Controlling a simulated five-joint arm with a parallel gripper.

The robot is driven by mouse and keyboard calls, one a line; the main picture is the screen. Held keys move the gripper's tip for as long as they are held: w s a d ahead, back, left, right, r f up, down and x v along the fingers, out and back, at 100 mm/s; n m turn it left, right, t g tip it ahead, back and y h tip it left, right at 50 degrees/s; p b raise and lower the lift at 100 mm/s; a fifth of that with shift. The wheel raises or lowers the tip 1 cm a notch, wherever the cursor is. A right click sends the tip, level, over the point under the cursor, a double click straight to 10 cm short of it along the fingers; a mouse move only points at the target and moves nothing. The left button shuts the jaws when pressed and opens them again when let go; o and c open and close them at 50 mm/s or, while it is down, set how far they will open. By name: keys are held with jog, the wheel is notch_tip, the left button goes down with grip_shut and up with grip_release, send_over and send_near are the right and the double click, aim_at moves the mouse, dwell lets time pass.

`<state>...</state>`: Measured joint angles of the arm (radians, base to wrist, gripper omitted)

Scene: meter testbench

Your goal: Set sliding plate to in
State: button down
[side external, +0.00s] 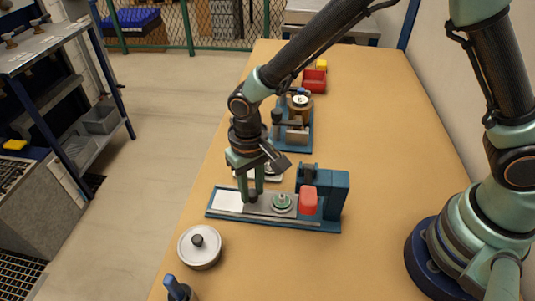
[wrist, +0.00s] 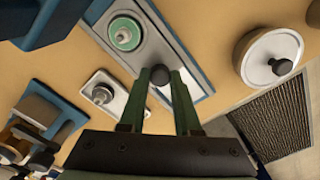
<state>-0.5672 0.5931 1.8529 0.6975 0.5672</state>
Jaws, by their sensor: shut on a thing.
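The sliding plate (side external: 266,209) is a grey plate on a blue-based bench device (side external: 325,228), carrying a round green-rimmed disc (side external: 283,203). In the wrist view the plate (wrist: 153,48) runs diagonally beside the disc (wrist: 124,34). A dark round knob (side external: 253,197) stands at the plate's left end; in the wrist view the knob (wrist: 160,74) sits between my fingertips. My gripper (side external: 251,190) points down and is shut on the knob. A bare pale strip (side external: 228,200) of the device shows left of the knob. A red block (side external: 308,201) stands right of the disc, against the blue housing (side external: 336,184).
A round lidded pot (side external: 199,247) stands at the near left of the device, and a blue-topped object (side external: 176,288) is nearer still. Behind the device is another blue-based fixture (side external: 296,130). A red bin (side external: 314,81) is farther back.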

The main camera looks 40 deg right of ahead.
jog(key=shift+w+r, duration=0.1)
jog(key=c, duration=0.6)
grip_release()
jog(key=shift+r, duration=0.1)
notch_tip(320, 180, up, 12)
